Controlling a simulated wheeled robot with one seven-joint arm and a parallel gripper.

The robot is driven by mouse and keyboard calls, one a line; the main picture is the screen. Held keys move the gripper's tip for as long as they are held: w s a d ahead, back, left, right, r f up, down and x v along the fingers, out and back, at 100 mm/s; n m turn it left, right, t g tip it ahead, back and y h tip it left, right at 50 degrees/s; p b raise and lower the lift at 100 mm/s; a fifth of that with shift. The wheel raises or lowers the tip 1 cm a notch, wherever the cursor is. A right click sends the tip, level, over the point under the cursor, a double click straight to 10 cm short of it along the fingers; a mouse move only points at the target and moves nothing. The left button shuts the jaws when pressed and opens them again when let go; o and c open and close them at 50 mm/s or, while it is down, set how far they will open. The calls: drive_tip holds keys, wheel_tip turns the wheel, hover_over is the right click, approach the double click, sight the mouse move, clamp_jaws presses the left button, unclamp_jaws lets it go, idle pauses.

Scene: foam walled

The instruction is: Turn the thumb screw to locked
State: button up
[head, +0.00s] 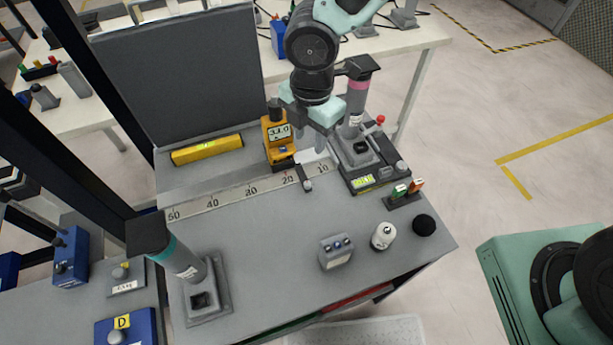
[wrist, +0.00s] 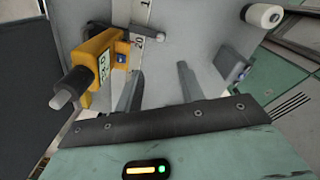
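A yellow gauge (head: 279,147) with a digital display stands at the ruler on the grey bench. A dark knob (head: 275,111) projects from its top; in the wrist view a dark cylinder with a grey tip (wrist: 73,88) sticks out of the yellow gauge (wrist: 100,62). A small dark arm with a round grey end (head: 306,181) lies beside the ruler. I cannot tell for sure which part is the thumb screw, or its lock state. My gripper (wrist: 158,88) is open and empty, above the bench to the right of the gauge, its fingers apart from it.
A grey backboard (head: 180,75) and a yellow level (head: 207,149) stand behind the ruler (head: 232,197). A dark fixture with a post (head: 359,150) is close right of my gripper. A grey block (head: 336,252) and white cylinder (head: 383,237) stand in front. The middle bench is clear.

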sight(308, 183)
wheel_tip(308, 183, down, 16)
drive_tip(key=shift+w+a+f+p, duration=0.15)
drive_tip(key=shift+p, duration=0.4)
clamp_jaws()
